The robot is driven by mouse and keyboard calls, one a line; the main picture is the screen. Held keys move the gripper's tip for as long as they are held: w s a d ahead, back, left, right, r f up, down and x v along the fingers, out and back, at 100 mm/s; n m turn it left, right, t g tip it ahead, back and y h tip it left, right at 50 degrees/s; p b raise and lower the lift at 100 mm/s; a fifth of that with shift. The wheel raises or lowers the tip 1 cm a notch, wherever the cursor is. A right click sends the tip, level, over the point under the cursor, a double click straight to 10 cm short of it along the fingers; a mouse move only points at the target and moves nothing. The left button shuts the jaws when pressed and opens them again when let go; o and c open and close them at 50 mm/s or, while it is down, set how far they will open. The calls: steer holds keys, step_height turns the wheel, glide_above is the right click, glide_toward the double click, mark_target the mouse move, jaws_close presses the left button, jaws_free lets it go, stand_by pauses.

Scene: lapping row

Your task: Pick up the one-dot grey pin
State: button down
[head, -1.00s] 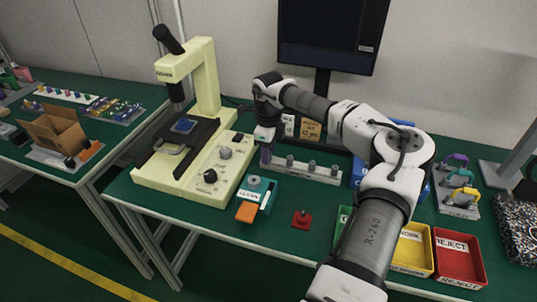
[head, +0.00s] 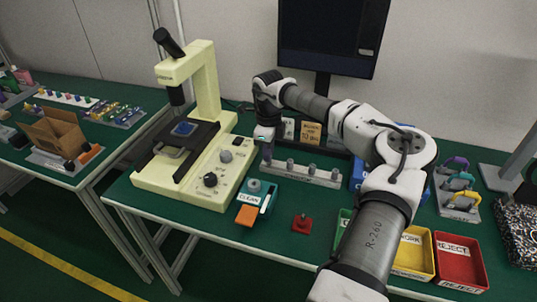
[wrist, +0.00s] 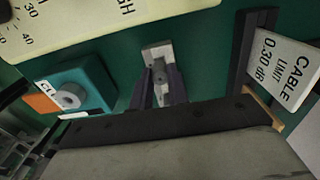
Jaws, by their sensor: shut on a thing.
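A pale rack (head: 325,178) holds a row of grey pins, with several standing to the right of my gripper (head: 266,152). My gripper points down at the rack's left end. In the wrist view, its two dark fingers (wrist: 161,88) are shut on a grey pin (wrist: 159,70) over the end of the rack (wrist: 152,50). The pin's dot mark cannot be made out. I cannot tell whether the pin is still seated in the rack.
A yellow-green microscope (head: 215,165) stands to the left. A teal cleaning box (head: 268,190) sits in front of the rack, with a red piece (head: 301,224) nearby. Yellow (head: 413,255) and red (head: 460,262) trays are at the right. A cable-limit sign (wrist: 285,60) stands near my gripper.

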step_height(320, 180, up, 19)
steer(key=b, duration=0.1)
steer(key=shift+b, duration=0.35)
steer(key=shift+f, duration=0.1)
